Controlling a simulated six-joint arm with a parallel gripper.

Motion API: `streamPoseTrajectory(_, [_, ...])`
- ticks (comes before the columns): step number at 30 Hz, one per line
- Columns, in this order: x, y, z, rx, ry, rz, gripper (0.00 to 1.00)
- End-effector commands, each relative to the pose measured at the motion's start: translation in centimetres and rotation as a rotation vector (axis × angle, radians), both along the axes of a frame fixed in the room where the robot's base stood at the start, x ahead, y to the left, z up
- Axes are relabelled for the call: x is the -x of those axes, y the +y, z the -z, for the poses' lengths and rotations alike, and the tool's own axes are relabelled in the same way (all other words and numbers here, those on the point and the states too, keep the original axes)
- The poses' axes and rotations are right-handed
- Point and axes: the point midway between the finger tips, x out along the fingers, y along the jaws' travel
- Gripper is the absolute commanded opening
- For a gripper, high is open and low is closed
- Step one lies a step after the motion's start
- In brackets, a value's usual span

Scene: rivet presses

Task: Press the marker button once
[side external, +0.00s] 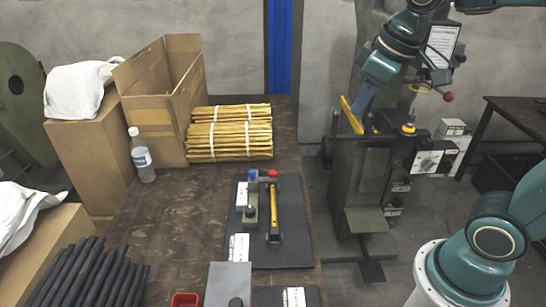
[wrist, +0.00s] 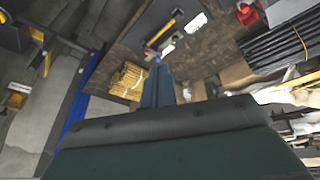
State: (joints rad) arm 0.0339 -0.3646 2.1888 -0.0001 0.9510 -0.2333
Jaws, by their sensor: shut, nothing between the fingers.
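A dark plate (side external: 290,251) on the table carries a small grey-green fixture with a blue cap (side external: 253,175), a red cap (side external: 272,174) and a black knob (side external: 249,211). A yellow-and-black bar (side external: 273,213) lies beside it. A grey block (side external: 226,279) with a round black button stands at the table's front edge. I cannot tell which one is the marker button. My gripper (side external: 359,112) is raised right of the table, near the standing press, away from all these buttons. In the wrist view its fingers (wrist: 157,70) are together and empty; the plate's yellow bar (wrist: 160,32) shows beyond them.
A dark press (side external: 365,180) with a yellow part stands right of the table, close to my gripper. Bundled yellow sticks (side external: 230,140), an open carton (side external: 155,110) and a bottle (side external: 141,157) stand at the table's back. Black rods (side external: 90,275) and a red bin (side external: 186,300) are in front.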

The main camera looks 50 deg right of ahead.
Motion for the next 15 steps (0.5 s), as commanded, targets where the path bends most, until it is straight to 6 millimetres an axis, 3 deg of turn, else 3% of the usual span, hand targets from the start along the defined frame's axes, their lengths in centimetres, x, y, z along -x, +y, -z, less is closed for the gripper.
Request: streamPoseTrajectory(15, [-8.7,-1.3,1.0,0.051,0.102,-0.143,0.0])
